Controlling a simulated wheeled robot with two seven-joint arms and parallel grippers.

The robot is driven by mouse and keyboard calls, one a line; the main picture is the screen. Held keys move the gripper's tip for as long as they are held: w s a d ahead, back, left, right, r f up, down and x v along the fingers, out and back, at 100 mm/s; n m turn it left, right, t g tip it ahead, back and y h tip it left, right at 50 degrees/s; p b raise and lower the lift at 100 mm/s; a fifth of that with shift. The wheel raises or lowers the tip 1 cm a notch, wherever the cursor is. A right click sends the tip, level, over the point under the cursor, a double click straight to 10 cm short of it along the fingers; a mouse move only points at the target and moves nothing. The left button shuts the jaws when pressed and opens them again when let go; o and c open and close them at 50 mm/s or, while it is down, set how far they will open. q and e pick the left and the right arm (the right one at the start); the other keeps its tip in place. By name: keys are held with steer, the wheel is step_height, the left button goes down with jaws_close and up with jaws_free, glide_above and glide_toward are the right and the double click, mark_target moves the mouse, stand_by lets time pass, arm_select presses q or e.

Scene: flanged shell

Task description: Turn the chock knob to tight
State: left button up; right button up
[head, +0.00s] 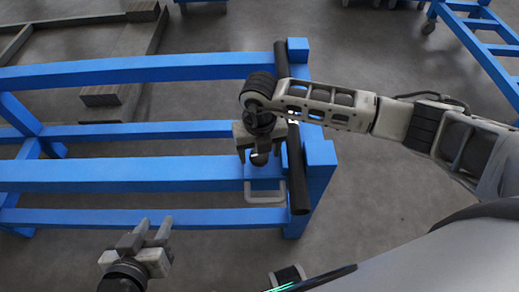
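A dark rounded knob (260,159), which looks like the chock knob, shows just below my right gripper (259,151), at the right end of the blue frame. The fingers of my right gripper are apart, one on each side of the knob as seen from above. I cannot tell whether they touch it. The knob's upper part and any tight marking are hidden by the gripper. My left gripper (147,236) is open and empty at the lower left, in front of the blue frame and away from the knob.
The blue frame (130,172) has long rails running left. A black bar (298,180) crosses its right end, close to my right gripper. A pale loop handle (265,198) hangs below the knob. Bare floor (390,210) lies to the right. Another blue cart (480,50) stands at upper right.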

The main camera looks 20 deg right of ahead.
step_height(320, 180, up, 16)
stand_by(0.6)
